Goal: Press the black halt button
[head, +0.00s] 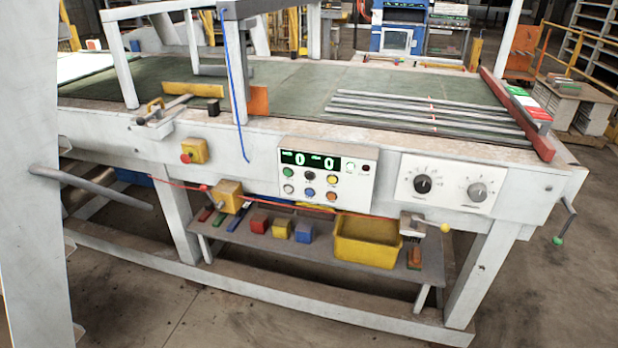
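A white control panel (326,181) is mounted on the front of a long white machine bench. It has a dark display with green digits (318,160) and two rows of round buttons below. The black button (310,175) is in the upper row, between a green button (289,173) and an orange-yellow button (332,179). Below it is a blue button (310,191). Nothing covers the black button. Neither of my grippers is in view.
A plate with two dials (448,185) is right of the panel. A red knob on a yellow box (194,151) is at left. A shelf below holds a yellow bin (367,240) and coloured blocks. A grey bar (92,186) juts out at left. The floor in front is clear.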

